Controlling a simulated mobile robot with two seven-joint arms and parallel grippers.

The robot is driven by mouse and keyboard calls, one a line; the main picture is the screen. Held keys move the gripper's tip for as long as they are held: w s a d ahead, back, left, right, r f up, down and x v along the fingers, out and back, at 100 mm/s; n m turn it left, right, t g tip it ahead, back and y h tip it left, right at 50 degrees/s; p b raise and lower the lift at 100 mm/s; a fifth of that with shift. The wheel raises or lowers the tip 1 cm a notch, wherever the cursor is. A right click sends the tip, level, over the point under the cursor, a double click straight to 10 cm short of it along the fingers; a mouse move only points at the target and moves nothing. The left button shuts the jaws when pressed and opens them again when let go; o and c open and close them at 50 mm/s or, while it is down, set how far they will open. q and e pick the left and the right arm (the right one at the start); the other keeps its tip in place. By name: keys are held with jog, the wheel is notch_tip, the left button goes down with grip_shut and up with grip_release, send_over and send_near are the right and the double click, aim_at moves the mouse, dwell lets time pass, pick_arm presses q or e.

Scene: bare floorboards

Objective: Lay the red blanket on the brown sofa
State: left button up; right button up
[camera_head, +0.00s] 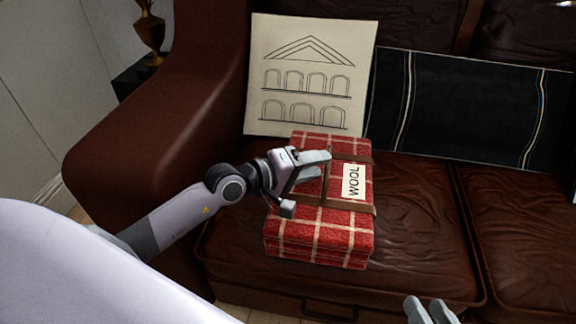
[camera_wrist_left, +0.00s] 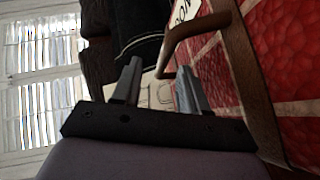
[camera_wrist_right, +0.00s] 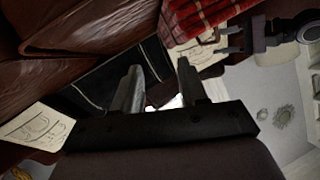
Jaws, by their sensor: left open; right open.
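The red blanket (camera_head: 315,235) is a folded red and cream plaid bundle with brown straps and a white WOOL label. It lies on the seat of the brown sofa (camera_head: 410,200), toward its left end. My left gripper (camera_head: 308,180) is open at the left of the bundle, near its strap; whether it touches is unclear. The left wrist view shows the blanket (camera_wrist_left: 285,60) close on the right of the open fingers (camera_wrist_left: 160,85). My right gripper (camera_head: 432,308) is open and empty in front of the sofa. The blanket also shows in the right wrist view (camera_wrist_right: 200,18).
A cream cushion with an arcade drawing (camera_head: 310,70) leans on the sofa back behind the blanket. A black striped cushion (camera_head: 470,105) leans to its right. The sofa's left armrest (camera_head: 150,130) rises beside my left arm. The seat right of the blanket is clear.

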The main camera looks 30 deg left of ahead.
pick_arm(q)
jog(key=r+p, duration=0.1)
send_over(280, 198)
jog(key=w+d, duration=0.1)
jog(key=w, duration=0.1)
jog(key=shift+s+r, duration=0.15)
jog(key=shift+r, duration=0.05)
jog(key=shift+s+a+r, duration=0.1)
jog(key=shift+s+a, duration=0.15)
jog(key=shift+s, duration=0.1)
jog(key=shift+s+a+r, duration=0.15)
jog(key=shift+s+a, duration=0.1)
jog(key=shift+s, duration=0.2)
pick_arm(e)
jog(key=shift+d+r+h, duration=0.15)
jog(key=shift+d+h, duration=0.25)
jog(key=shift+d, duration=0.1)
